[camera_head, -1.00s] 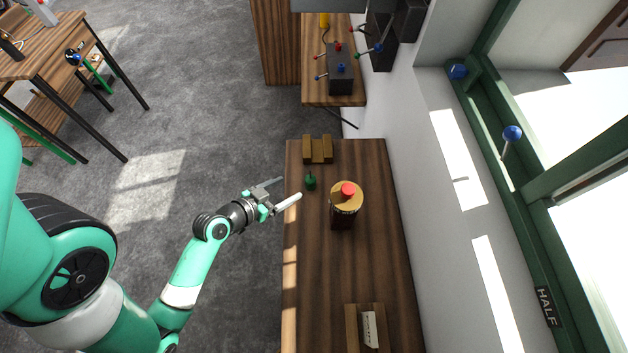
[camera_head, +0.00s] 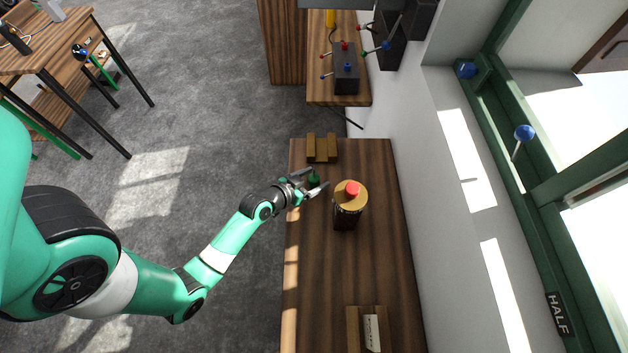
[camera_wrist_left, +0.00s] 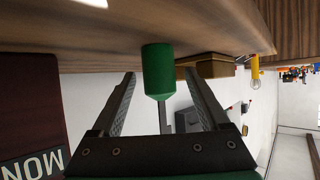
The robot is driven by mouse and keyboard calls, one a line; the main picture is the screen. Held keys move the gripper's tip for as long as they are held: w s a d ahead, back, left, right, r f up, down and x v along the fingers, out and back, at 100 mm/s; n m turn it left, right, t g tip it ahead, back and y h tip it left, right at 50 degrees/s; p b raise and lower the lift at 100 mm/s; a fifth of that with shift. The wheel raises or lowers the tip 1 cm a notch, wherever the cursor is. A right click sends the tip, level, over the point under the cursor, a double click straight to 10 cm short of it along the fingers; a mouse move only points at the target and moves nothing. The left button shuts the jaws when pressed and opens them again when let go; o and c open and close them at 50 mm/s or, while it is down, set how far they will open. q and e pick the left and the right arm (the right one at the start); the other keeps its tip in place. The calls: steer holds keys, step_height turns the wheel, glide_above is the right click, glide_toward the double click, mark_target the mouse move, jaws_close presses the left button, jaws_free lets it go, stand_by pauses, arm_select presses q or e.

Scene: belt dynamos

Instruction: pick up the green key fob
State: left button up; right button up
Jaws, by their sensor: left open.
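The green key fob (camera_head: 314,179) stands near the left edge of the wooden bench top (camera_head: 375,265). My left gripper (camera_head: 317,182) is open, its two fingers reaching to either side of the fob. In the left wrist view the green fob (camera_wrist_left: 158,70) shows large, between and a little beyond the open fingertips (camera_wrist_left: 160,80). Whether a finger touches it I cannot tell. My right gripper is not in view.
A dark cylinder with a wooden top and red knob (camera_head: 349,205) stands close right of the gripper. A wooden block holder (camera_head: 322,148) sits behind the fob. A wooden tray with a white label (camera_head: 367,330) lies at the front.

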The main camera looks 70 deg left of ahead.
arm_select(q)
jaws_close()
steer(key=shift+r, duration=0.1)
stand_by(0.3)
step_height(320, 180, up, 13)
steer(key=p, duration=0.4)
steer(key=shift+p, duration=0.35)
steer(key=shift+r+p, duration=2.1)
steer(key=shift+r, duration=0.35)
